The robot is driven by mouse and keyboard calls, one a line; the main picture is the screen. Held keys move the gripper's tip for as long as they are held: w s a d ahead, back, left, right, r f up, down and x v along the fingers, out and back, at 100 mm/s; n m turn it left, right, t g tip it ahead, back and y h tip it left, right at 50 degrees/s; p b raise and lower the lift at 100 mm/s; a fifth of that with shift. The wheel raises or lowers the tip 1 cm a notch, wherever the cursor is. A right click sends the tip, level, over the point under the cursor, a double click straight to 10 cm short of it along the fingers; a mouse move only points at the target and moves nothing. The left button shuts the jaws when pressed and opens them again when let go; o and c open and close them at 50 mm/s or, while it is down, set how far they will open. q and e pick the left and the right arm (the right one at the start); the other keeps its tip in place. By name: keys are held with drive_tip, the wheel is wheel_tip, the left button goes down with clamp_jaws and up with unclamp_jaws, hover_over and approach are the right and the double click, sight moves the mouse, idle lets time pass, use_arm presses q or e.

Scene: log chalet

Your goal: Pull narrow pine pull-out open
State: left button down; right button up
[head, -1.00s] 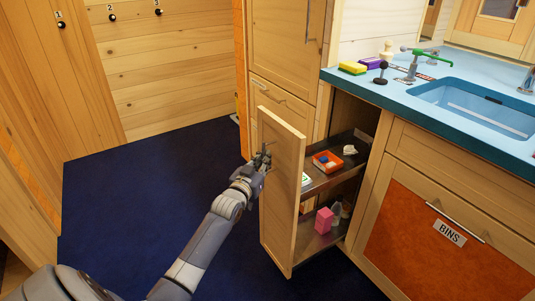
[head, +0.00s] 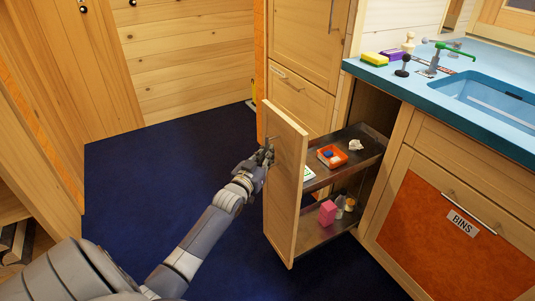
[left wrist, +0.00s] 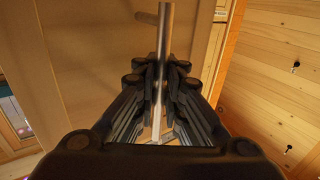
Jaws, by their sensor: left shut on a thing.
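The narrow pine pull-out (head: 285,185) stands well out from the cabinet under the blue counter, its two dark shelves showing behind the front. My left gripper (head: 266,156) is at the upper part of the pull-out's front, shut on its bar handle. In the left wrist view the metal handle (left wrist: 164,45) runs between the two fingers of my left gripper (left wrist: 160,85). The handle is mostly hidden by the gripper in the head view. My right gripper is not in view.
The upper shelf holds an orange tray (head: 332,156) and a white crumpled item (head: 356,145). The lower shelf holds a pink block (head: 327,213) and other small items. The bins door (head: 430,225) is at the right. Blue floor (head: 160,185) is clear at the left.

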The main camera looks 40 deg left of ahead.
use_arm(q)
drive_tip(key=shift+d+f, duration=0.2)
drive_tip(key=shift+d, duration=0.05)
drive_tip(key=c, duration=1.7)
unclamp_jaws()
drive_tip(key=shift+r, duration=0.15)
drive_tip(key=shift+s, duration=0.15)
drive_tip(key=s+d, duration=0.2)
drive_tip(key=s, duration=0.9)
drive_tip(key=shift+s+d, duration=0.15)
drive_tip(key=shift+s, duration=0.1)
